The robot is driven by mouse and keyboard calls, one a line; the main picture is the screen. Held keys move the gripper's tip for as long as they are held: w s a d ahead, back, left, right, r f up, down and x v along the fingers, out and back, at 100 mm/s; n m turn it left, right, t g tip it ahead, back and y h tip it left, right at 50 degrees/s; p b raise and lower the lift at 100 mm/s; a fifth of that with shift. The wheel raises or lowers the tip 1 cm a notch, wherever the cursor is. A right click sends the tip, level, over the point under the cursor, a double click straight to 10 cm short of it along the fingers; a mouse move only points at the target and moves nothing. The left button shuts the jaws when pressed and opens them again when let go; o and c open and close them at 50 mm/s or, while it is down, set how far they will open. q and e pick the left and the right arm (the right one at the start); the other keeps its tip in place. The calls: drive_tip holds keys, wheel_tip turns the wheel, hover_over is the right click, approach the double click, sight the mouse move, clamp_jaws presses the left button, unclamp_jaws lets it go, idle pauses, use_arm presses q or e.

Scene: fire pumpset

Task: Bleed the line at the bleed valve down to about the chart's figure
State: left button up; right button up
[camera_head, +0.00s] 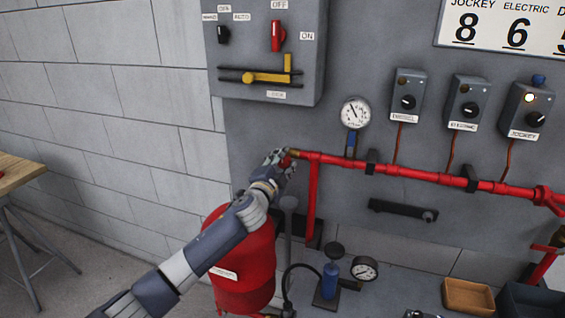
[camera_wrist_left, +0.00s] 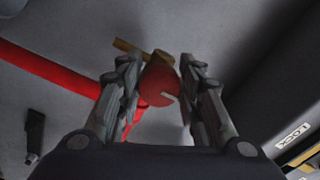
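The bleed valve's round red knob (camera_wrist_left: 160,84) sits at the left end of the red pipe (camera_head: 400,171), with a brass piece (camera_wrist_left: 142,50) behind it in the left wrist view. My left gripper (camera_head: 285,157) is at that pipe end. The chart (camera_head: 510,28) shows JOCKEY 8, ELECTRIC 6 and a cut-off third column. My right gripper is out of view.
A grey switch box (camera_head: 302,50) with a yellow lever hangs above my left gripper. Controller boxes (camera_head: 407,95) line the panel. A red tank (camera_head: 245,265) stands below my arm. A blue hand pump (camera_head: 330,280), second gauge (camera_head: 364,269) and brown bin (camera_head: 468,296) are lower right.

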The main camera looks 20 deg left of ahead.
use_arm(q)
drive_tip(key=shift+o, duration=1)
drive_tip(key=s, duration=1.2)
drive_tip(key=shift+a, duration=0.15)
drive_tip(key=shift+f, duration=0.1)
